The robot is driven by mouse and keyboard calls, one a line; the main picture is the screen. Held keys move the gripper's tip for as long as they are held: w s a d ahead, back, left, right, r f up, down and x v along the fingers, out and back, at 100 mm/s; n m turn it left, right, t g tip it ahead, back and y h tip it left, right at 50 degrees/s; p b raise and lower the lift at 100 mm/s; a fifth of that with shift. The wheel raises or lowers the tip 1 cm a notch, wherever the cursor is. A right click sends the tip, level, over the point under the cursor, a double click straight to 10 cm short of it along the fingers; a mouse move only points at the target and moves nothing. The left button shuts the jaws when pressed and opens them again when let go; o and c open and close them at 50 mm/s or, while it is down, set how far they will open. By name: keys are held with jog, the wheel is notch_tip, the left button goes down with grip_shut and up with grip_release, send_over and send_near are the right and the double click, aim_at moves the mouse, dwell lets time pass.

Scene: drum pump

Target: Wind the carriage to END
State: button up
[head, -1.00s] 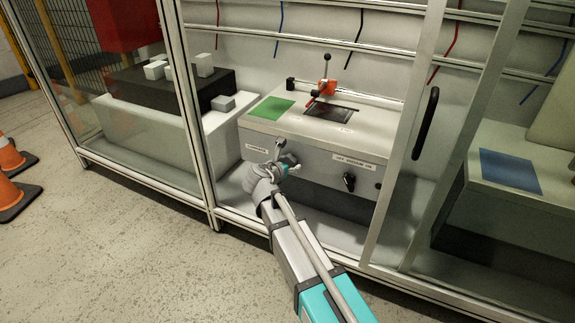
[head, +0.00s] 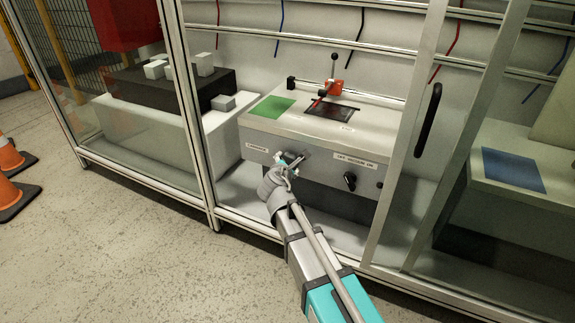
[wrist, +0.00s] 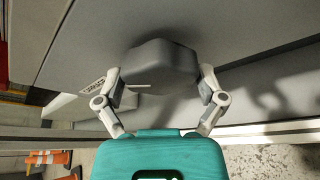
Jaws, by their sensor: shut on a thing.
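The red-orange carriage (head: 334,89) sits on the rail behind the dark recessed plate on top of the grey bench unit, with a black-knobbed lever standing up from it. A grey crank (head: 297,161) is on the unit's front face, right of a small label that seems to read CARRIAGE. My gripper (head: 284,165) is at this crank, partly hiding it. In the wrist view my gripper (wrist: 160,84) has its two fingers on either side of a grey rounded grip (wrist: 160,64) and is shut on it. I cannot read an END mark.
A black knob (head: 350,181) below the OFF VACUUM ON label is right of the crank. A green pad (head: 271,107) lies on the unit's top left. Cabinet frame posts (head: 190,110) and a black door handle (head: 426,122) flank the opening. Open floor is in front.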

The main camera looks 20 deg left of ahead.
dwell(0.4)
jog(key=o, duration=0.8)
jog(key=shift+r, duration=0.1)
jog(key=shift+n+h+p, duration=0.5)
jog(key=shift+n+h, duration=0.3)
jog(key=shift+n, duration=0.4)
jog(key=n+h, duration=0.2)
jog(key=n, duration=0.1)
jog(key=shift+n+g+h, duration=0.3)
jog(key=shift+g, duration=0.1)
jog(key=p+v, duration=0.5)
jog(key=v, duration=0.8)
jog(key=shift+s+d+p, duration=0.1)
jog(key=shift+s+p, duration=0.2)
jog(key=shift+s, duration=0.1)
